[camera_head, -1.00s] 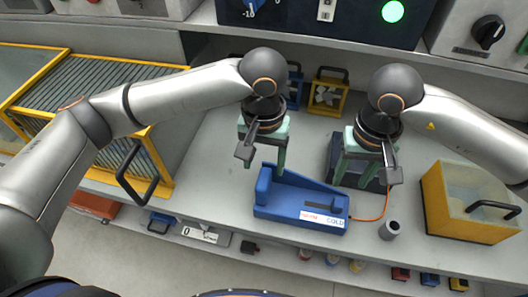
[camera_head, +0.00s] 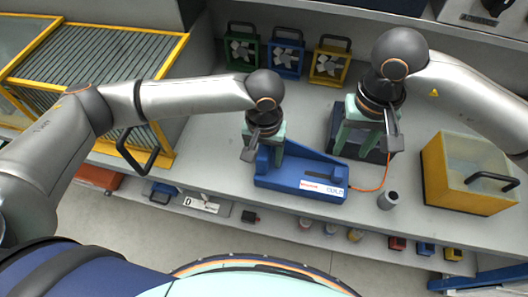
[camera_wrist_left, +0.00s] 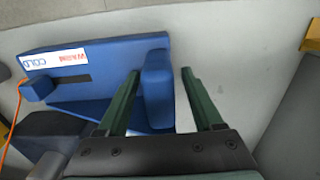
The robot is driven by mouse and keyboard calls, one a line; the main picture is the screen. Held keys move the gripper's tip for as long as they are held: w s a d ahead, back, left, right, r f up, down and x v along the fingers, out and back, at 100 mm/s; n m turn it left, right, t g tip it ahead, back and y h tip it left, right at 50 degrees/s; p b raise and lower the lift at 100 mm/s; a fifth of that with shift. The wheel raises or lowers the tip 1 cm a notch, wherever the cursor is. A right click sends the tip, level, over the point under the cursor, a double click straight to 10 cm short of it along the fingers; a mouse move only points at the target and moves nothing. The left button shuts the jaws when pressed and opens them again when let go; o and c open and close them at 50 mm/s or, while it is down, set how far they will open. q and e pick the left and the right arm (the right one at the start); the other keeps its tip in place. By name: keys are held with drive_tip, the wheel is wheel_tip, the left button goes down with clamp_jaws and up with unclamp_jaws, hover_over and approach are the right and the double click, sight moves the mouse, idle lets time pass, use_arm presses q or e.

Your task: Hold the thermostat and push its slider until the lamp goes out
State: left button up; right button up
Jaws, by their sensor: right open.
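The thermostat is a long blue body (camera_head: 298,178) with WARNING and COLD labels, lying on the grey bench, and it shows in the left wrist view (camera_wrist_left: 110,58). Its upright end block (camera_wrist_left: 158,88) stands between the fingers of my left gripper (camera_wrist_left: 160,95); the fingers are apart, with a clear gap to the right one. My left gripper (camera_head: 265,150) is at the thermostat's left end in the head view. My right gripper (camera_head: 368,138) is open above a dark box (camera_head: 340,125), right of the thermostat. The lamp is out of view.
An orange cable (camera_head: 382,178) runs from the thermostat's right end. A grey cylinder (camera_head: 388,200) and a yellow bin (camera_head: 458,185) stand to the right. Several small fan units, one yellow (camera_head: 330,66), stand behind. A yellow-framed rack (camera_head: 90,75) is left.

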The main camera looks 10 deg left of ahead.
use_arm(q)
clamp_jaws()
idle(0.3)
use_arm(e)
drive_tip(key=shift+d+f, duration=0.1)
drive_tip(key=shift+c, duration=0.7)
drive_tip(key=d+f, duration=0.1)
drive_tip(key=d+m, duration=0.1)
drive_tip(key=shift+d+f, duration=0.4)
drive_tip(key=c, duration=0.5)
drive_tip(key=shift+d+f+m, duration=0.15)
drive_tip(key=shift+f+m, duration=0.1)
drive_tip(key=shift+m, duration=0.05)
drive_tip(key=shift+c, duration=0.5)
drive_tip(key=shift+f, duration=4.4)
clamp_jaws()
